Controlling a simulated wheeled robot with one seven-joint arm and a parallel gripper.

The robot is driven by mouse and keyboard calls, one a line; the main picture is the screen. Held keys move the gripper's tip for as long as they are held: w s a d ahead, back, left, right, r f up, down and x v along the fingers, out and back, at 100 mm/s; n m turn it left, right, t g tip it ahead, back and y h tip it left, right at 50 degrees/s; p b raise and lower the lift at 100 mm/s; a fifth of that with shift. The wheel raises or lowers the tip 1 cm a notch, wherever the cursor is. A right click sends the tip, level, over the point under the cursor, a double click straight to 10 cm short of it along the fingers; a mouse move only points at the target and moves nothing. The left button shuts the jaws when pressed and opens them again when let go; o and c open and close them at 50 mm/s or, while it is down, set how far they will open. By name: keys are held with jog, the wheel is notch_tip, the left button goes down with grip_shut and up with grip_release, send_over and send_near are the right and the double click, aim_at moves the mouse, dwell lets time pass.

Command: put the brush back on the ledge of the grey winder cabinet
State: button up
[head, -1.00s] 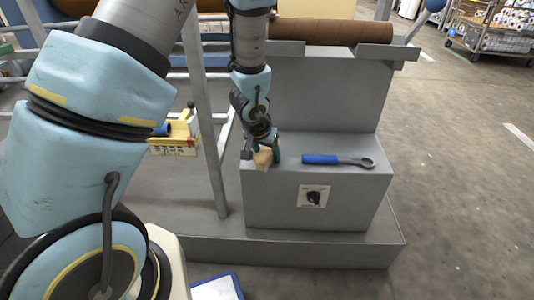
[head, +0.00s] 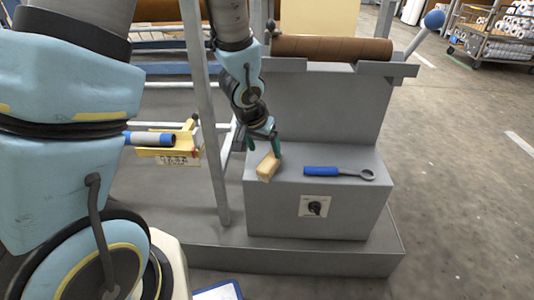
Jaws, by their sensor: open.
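The brush (head: 268,167), a pale wooden block, lies on the left part of the ledge (head: 315,193) of the grey winder cabinet, near its left edge. Its bristles cannot be made out. My gripper (head: 263,144) is open, with its green fingertips spread just above and behind the brush. The fingers look clear of it, though the right fingertip is close to its far end.
A blue-handled wrench (head: 338,172) lies on the ledge right of the brush. A dial (head: 314,206) is on the ledge's front face. A grey post (head: 206,120) stands left of my gripper. A brown roll (head: 332,48) lies behind.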

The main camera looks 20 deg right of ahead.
jog(key=shift+v, duration=1.4)
jog(key=a+r+n+y, duration=0.1)
jog(key=a+r+n, duration=0.3)
jog(key=a, duration=0.9)
jog(key=a+r+n+g+y, duration=0.1)
jog(key=a+r+n, duration=0.3)
jog(key=a, duration=0.9)
jog(key=shift+s+a+y, duration=0.35)
jog(key=shift+s+y, duration=0.1)
jog(key=shift+y, duration=0.05)
